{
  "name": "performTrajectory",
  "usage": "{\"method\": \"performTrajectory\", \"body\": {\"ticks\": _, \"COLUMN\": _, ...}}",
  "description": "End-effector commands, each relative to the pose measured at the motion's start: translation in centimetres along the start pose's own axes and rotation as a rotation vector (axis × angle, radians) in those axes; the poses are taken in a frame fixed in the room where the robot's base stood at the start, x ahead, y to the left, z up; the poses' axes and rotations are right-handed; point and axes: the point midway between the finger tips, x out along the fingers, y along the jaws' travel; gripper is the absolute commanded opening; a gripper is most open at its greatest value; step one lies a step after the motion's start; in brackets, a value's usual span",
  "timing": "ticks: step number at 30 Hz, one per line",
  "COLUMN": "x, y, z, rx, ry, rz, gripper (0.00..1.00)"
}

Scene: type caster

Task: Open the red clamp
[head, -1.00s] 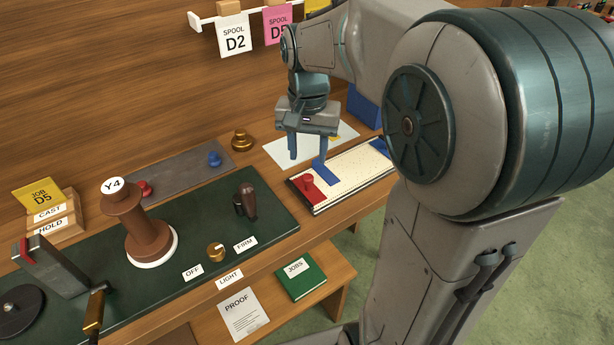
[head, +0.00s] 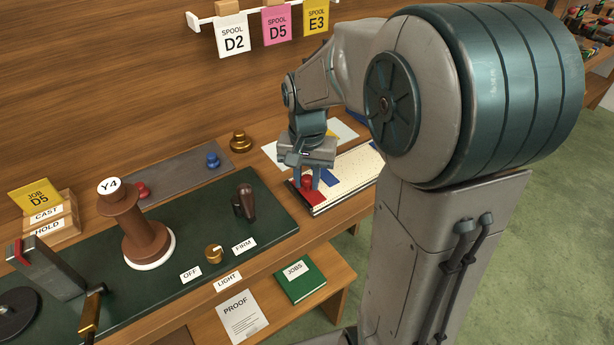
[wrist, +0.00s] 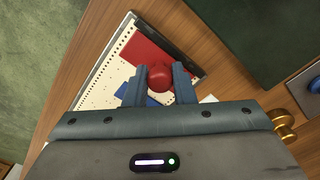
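The red clamp (head: 313,197) is a flat red plate with a round red knob (wrist: 159,77) on it. It lies at the left end of the white dotted board (head: 346,175), and its plate (wrist: 133,54) looks flat against the board in the wrist view. My gripper (head: 308,180) points down over the clamp. The fingers partly hide the knob in the head view.
A blue strip lies on the board just behind the fingers. Left of it are a dark green mat (head: 275,215) with a brown lever (head: 245,202), a brass dial (head: 213,253) and a brown spool (head: 128,225). A brass knob (head: 240,140) and green book (head: 300,282) stand nearby.

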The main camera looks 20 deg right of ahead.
Motion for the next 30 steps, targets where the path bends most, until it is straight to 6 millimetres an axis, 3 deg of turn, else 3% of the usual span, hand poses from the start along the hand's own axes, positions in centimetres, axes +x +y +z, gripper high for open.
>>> {"method": "performTrajectory", "body": {"ticks": 8, "x": 0.1, "y": -0.2, "z": 0.3, "rx": -0.005, "ry": 0.038, "rz": 0.042, "gripper": 0.0}}
{"method": "performTrajectory", "body": {"ticks": 21, "x": 0.2, "y": -1.3, "z": 1.3, "rx": -0.005, "ry": 0.259, "rz": 0.261, "gripper": 0.0}}
{"method": "performTrajectory", "body": {"ticks": 30, "x": -0.3, "y": -1.3, "z": 1.4, "rx": 0.001, "ry": 0.296, "rz": 0.297, "gripper": 0.0}}
